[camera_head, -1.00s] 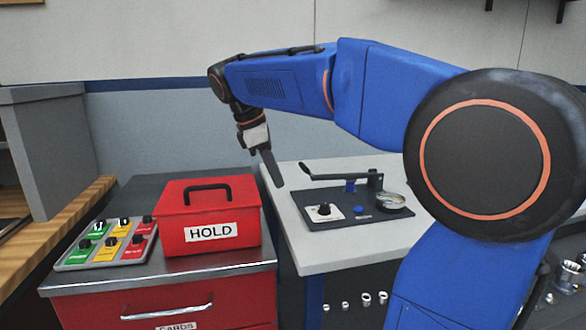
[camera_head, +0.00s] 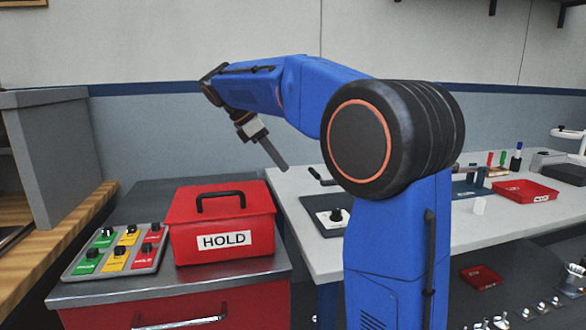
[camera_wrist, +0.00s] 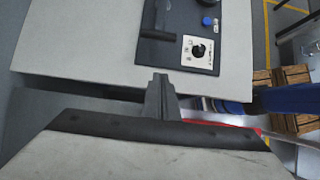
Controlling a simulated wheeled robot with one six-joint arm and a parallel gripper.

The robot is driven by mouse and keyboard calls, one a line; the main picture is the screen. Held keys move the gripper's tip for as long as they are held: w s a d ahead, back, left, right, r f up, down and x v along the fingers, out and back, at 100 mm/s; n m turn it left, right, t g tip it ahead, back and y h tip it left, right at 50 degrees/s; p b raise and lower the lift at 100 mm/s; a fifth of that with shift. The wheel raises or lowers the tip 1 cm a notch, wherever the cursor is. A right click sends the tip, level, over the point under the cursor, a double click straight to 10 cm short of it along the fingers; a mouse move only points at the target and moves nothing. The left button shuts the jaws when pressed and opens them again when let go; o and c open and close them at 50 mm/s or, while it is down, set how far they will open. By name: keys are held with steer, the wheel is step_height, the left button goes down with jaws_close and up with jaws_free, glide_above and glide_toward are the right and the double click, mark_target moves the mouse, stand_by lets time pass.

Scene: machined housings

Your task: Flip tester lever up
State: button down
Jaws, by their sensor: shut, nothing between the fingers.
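The tester is a dark panel (camera_head: 310,207) on the light worktop, mostly hidden behind my arm in the head view. Its lever (camera_head: 320,178) shows only its black handle end, lying roughly level above the panel. In the wrist view the panel (camera_wrist: 228,60) is at the top, with the black lever handle (camera_wrist: 157,22), a white dial plate with a black knob (camera_wrist: 200,52) and a blue button (camera_wrist: 208,22). My gripper (camera_head: 284,167) is shut and empty, left of the lever and apart from it. It also shows in the wrist view (camera_wrist: 160,80), pointing toward the worktop edge.
A red HOLD box (camera_head: 223,222) with a black handle stands on the red cabinet left of the worktop. A button panel (camera_head: 115,250) is beside it. A red tray (camera_head: 525,190) and markers (camera_head: 516,157) are at the right. A gap separates cabinet and worktop.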

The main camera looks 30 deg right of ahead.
steer(key=x, duration=0.9)
steer(key=shift+s, duration=0.1)
steer(key=shift+d+r, duration=0.15)
steer(key=shift+d, duration=0.2)
steer(key=shift+s+d+r, duration=0.15)
steer(key=shift+d+r, duration=0.3)
steer(key=shift+r, duration=0.25)
steer(key=shift+s+d+r, duration=0.15)
steer(key=shift+d+r, duration=0.25)
steer(key=shift+r, duration=0.25)
steer(key=shift+r, duration=0.1)
